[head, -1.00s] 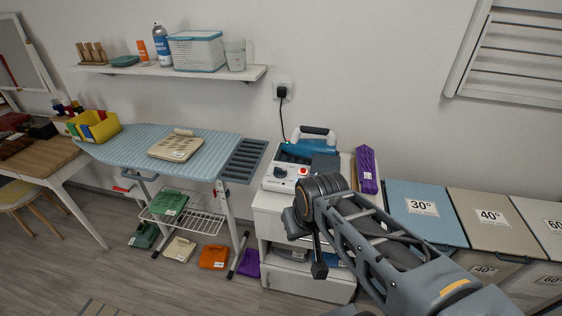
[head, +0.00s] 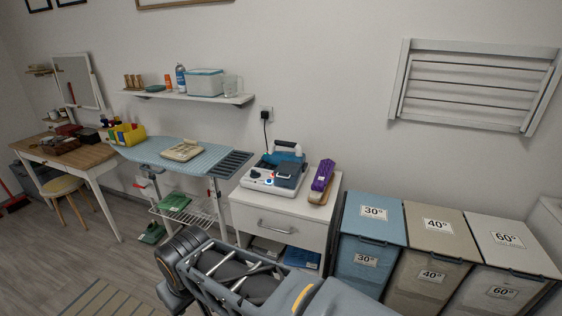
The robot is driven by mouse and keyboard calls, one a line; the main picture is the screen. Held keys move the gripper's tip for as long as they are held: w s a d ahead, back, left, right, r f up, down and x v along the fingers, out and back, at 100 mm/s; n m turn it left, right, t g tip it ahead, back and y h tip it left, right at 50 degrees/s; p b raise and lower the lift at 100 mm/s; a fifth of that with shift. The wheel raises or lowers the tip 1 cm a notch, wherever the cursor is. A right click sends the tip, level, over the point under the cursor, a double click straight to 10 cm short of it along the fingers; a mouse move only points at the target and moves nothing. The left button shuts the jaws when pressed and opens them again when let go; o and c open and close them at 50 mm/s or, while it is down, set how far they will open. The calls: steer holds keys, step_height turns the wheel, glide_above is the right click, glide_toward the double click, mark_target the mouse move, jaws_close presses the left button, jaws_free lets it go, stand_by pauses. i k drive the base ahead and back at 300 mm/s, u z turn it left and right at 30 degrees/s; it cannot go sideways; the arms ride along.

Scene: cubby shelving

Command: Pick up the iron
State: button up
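The station stands on a white drawer cabinet (head: 270,218) against the wall. A dark panel in front of the iron covers part of it. A black cord runs from it up to a wall socket. My arm crosses the bottom of the head view, in front of and below the cabinet. My gripper itself does not show.
Laundry bins (head: 368,230) stand to the right. The ironing board (head: 205,158) with a beige item on it is to the left. A shelf (head: 190,95) hangs above. Floor is open at lower left.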

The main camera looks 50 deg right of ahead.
mark_target(273, 157)
steer(key=z, duration=0.45)
steer(key=i, duration=1.3)
steer(key=z, duration=0.8)
